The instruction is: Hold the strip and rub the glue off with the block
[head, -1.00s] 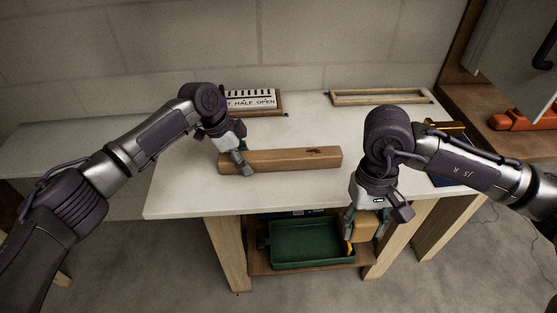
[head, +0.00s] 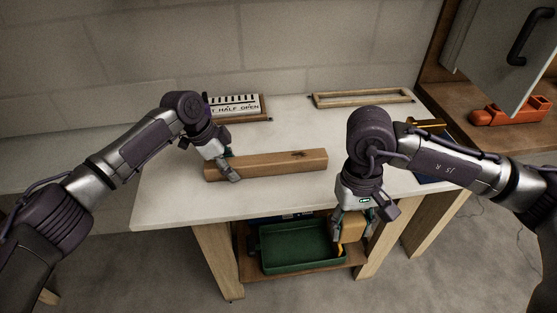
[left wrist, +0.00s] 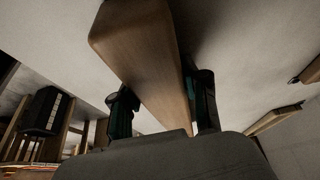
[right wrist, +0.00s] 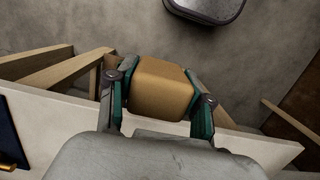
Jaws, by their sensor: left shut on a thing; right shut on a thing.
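The wooden strip (head: 280,163) lies on the white tabletop with a dark mark on its top near the right end. My left gripper (head: 228,168) is shut on the strip near its left end; the left wrist view shows the strip (left wrist: 145,60) between the two fingers. My right gripper (head: 350,222) is shut on a tan block (head: 353,229), held in front of the table's front edge and below the tabletop's height. The right wrist view shows the block (right wrist: 162,88) clamped between both fingers.
A green tray (head: 298,248) sits on the shelf below. An orange item (head: 510,112) lies on a bench at the right.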

